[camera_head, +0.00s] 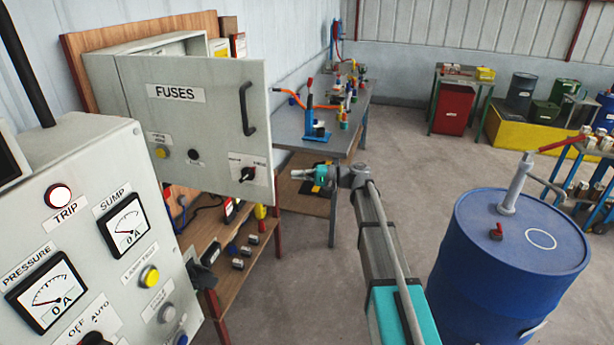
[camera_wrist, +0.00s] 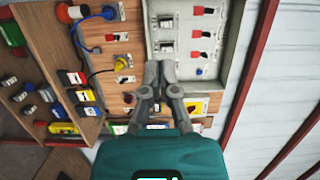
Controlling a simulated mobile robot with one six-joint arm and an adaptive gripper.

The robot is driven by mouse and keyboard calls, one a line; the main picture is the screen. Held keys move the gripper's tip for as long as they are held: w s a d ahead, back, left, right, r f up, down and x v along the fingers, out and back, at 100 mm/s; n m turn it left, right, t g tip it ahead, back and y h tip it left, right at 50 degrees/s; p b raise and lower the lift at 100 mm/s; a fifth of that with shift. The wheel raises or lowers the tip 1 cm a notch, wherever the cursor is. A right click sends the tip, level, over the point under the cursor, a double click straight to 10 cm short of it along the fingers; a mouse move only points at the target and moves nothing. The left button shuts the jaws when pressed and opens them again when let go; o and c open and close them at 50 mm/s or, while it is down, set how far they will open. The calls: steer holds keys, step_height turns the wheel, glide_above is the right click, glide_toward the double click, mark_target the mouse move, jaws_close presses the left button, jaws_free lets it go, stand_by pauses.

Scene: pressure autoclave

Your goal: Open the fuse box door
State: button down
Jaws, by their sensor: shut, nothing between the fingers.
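The fuse box door (camera_head: 200,125), grey with a FUSES label, stands swung out from the fuse box (camera_head: 180,47) in the head view. A gap shows along its top. Its black curved handle (camera_head: 248,108) is near the free right edge. My gripper (camera_head: 291,175) is to the right of the door's lower right corner, apart from the handle. Its fingers are shut and empty, also in the wrist view (camera_wrist: 158,68). There they point toward a shallow grey box with several switches (camera_wrist: 205,38), seemingly the open fuse box. I cannot make out the door in that view.
A control panel (camera_head: 90,220) with gauges stands at the near left. A wooden shelf (camera_head: 235,262) with small parts is below the door. A workbench (camera_head: 345,120) stands behind my gripper. A blue drum (camera_head: 500,270) is at the right. The floor between is clear.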

steer(key=s+a, duration=0.3)
steer(key=a, duration=0.3)
steer(key=shift+s+a, duration=0.1)
stand_by(0.5)
